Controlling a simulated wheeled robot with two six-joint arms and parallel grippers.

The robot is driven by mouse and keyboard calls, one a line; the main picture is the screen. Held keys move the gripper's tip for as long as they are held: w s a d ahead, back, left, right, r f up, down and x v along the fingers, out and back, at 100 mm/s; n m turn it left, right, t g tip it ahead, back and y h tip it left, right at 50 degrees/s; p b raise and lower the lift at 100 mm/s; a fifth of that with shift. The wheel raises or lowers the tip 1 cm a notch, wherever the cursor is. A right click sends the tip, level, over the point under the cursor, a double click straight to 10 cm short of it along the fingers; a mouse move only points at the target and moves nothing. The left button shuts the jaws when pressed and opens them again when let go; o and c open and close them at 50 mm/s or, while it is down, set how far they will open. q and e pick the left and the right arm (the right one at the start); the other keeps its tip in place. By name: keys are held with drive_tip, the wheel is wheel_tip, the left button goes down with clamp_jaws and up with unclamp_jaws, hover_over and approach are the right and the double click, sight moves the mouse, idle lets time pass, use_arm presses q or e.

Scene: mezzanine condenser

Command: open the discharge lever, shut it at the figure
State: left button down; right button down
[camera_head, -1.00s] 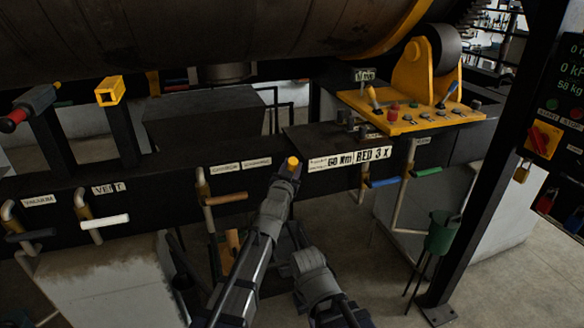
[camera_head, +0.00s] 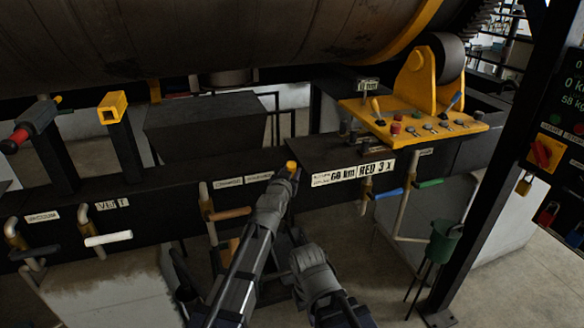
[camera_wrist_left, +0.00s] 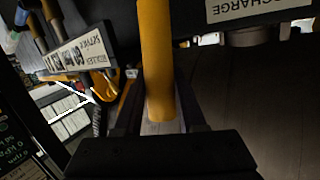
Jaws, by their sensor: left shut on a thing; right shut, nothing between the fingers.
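My left gripper (camera_head: 287,174) is shut on a yellow lever handle (camera_head: 291,165), whose end pokes up past the fingers. In the left wrist view the same yellow bar (camera_wrist_left: 157,60) stands between the two fingers, near a white label (camera_wrist_left: 258,8) reading "...CHARGE". The lever's pivot is hidden, so I cannot tell how far it is turned. My right gripper (camera_head: 306,256) is shut and empty, lower and to the right, touching nothing I can see. A dark display (camera_head: 574,85) with green figures is cut off at the right edge; a "58" is readable.
A large drum (camera_head: 200,40) hangs above. Other handles line the dark beam: white (camera_head: 108,239), brown (camera_head: 230,214), blue (camera_head: 387,193) and green (camera_head: 428,183). A yellow control panel (camera_head: 440,135) sits at right. A black post (camera_head: 490,165) and green funnel (camera_head: 443,238) stand at right.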

use_arm(q)
drive_tip(key=w+g+p, duration=0.1)
drive_tip(key=w, duration=0.1)
drive_tip(key=w+a+g+p, duration=0.1)
drive_tip(key=w+a+n+p, duration=0.1)
drive_tip(key=w+p, duration=0.1)
drive_tip(key=shift+w+r+g, duration=0.3)
drive_tip(key=shift+r+g, duration=0.1)
drive_tip(key=c, duration=0.9)
unclamp_jaws()
drive_tip(key=o, duration=0.4)
drive_tip(key=shift+f, duration=0.1)
